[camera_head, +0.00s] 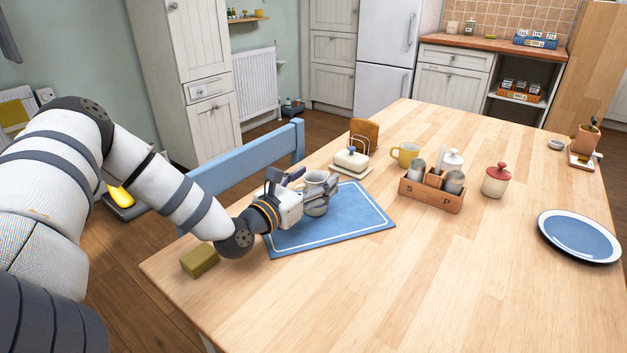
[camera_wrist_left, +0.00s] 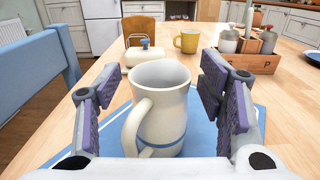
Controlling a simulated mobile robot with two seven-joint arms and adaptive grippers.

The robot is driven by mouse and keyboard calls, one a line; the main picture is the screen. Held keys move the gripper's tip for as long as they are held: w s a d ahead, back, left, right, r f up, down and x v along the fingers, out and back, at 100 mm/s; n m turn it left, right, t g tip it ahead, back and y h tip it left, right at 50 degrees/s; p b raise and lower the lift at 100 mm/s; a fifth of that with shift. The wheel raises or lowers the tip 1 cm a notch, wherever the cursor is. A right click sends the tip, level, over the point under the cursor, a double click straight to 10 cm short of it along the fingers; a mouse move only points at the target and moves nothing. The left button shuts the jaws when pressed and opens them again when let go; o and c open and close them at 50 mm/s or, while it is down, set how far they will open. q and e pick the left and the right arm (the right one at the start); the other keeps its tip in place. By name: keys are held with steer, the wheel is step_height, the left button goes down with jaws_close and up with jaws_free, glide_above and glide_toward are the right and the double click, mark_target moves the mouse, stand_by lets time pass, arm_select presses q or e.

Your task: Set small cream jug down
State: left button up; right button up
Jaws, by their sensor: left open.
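The small cream jug (camera_head: 316,190) stands upright on the blue placemat (camera_head: 350,222) near the table's left edge. In the left wrist view the jug (camera_wrist_left: 160,108) has a handle facing me and a blue band near its base. My left gripper (camera_head: 311,193) is open around the jug. Its purple-padded fingers (camera_wrist_left: 163,98) stand on both sides of the jug, with a gap visible on each side. The bottom of the jug is partly hidden in the wrist view. My right gripper is in neither view.
A butter dish (camera_head: 351,162), toast rack (camera_head: 364,135), yellow mug (camera_head: 405,154), wooden condiment caddy (camera_head: 430,193) and red-lidded pot (camera_head: 496,180) stand beyond the mat. An olive block (camera_head: 199,260) lies near the left edge. A blue chair (camera_head: 250,160) stands alongside. The table's front middle is clear.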

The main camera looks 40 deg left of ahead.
arm_select(q)
steer(key=s+p, duration=0.1)
steer(key=s, duration=0.2)
steer(key=s+p, duration=0.1)
steer(key=s, duration=0.3)
steer(key=s+d+r+p, duration=0.1)
steer(key=s, duration=0.3)
steer(key=shift+s+d+f, duration=0.15)
steer(key=shift+s+f, duration=0.1)
steer(key=shift+s, duration=0.25)
steer(key=shift+f, duration=0.1)
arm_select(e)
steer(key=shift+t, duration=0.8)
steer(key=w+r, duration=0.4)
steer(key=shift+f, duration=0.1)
